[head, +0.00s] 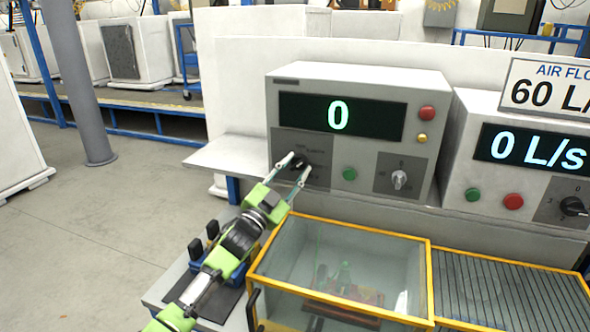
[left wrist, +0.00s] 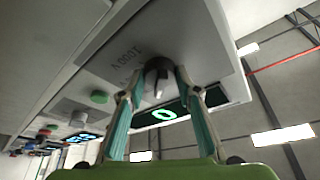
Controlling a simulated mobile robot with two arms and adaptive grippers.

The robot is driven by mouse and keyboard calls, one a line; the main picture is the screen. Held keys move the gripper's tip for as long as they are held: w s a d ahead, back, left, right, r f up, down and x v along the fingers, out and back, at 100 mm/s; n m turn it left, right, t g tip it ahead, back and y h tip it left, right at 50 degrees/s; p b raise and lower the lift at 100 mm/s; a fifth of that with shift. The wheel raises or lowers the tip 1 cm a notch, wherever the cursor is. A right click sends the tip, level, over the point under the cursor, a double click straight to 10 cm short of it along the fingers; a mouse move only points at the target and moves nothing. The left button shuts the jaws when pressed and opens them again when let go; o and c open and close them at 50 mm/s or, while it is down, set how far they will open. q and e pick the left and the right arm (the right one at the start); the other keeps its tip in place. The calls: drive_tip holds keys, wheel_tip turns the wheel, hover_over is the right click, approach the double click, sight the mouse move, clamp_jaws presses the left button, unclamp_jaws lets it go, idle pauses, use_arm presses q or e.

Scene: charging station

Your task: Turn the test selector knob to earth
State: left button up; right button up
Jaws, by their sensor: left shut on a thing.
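The test selector knob (head: 298,163) is a dark round knob on the dark grey lower-left panel of the white tester (head: 365,88). My left gripper (head: 297,167) reaches it from the front left, with one finger on each side. In the left wrist view the knob (left wrist: 159,72) sits between the two fingertips (left wrist: 159,77), and the gripper is shut on it. The knob has a light pointer mark. A label reading 1000V shows upside down beside it in that view. The earth label is too small to read surely. My right gripper is not in view.
The tester display (head: 342,116) reads 0. A green button (head: 349,174), a red button (head: 427,113) and a second selector knob (head: 399,180) are on the same front. A yellow-framed clear box (head: 345,232) stands below, close to my left arm. A second tester (head: 520,150) stands right.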

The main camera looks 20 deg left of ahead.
use_arm(q)
drive_tip(key=shift+m, duration=0.4)
drive_tip(key=o, duration=1.1)
drive_tip(key=shift+s, duration=0.1)
drive_tip(key=v, duration=1.2)
drive_tip(key=shift+a, duration=0.1)
drive_tip(key=shift+f, duration=0.15)
